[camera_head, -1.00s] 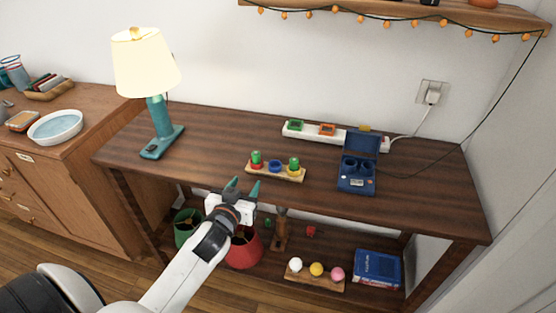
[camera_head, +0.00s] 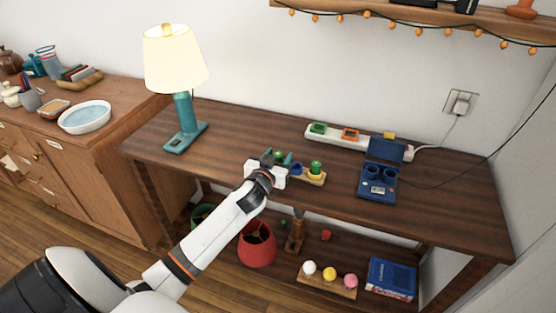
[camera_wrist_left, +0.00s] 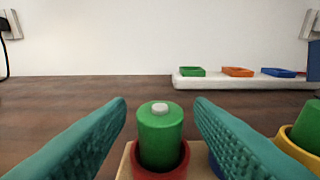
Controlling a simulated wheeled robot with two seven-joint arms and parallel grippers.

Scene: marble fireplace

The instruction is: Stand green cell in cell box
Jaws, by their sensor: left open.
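A green cell (camera_wrist_left: 160,133) with a pale grey tip stands upright in a red cup (camera_wrist_left: 170,172) on a wooden rack. My left gripper (camera_head: 278,156) is open, with its teal fingers on either side of this cell; no contact shows in the left wrist view (camera_wrist_left: 160,106). A second green cell (camera_head: 316,166) stands in the yellow cup (camera_head: 316,176) at the rack's right end. The blue cup (camera_head: 297,168) between them looks empty. The blue cell box (camera_head: 378,191) stands open to the right, with two round wells that look empty. My right gripper is out of view.
A white power strip (camera_head: 333,139) with coloured sockets lies behind the rack. A teal lamp (camera_head: 183,125) stands at the table's left. Bare table (camera_head: 230,125) lies between lamp and rack. The lower shelf holds a red shade (camera_head: 257,246) and a blue book (camera_head: 391,277).

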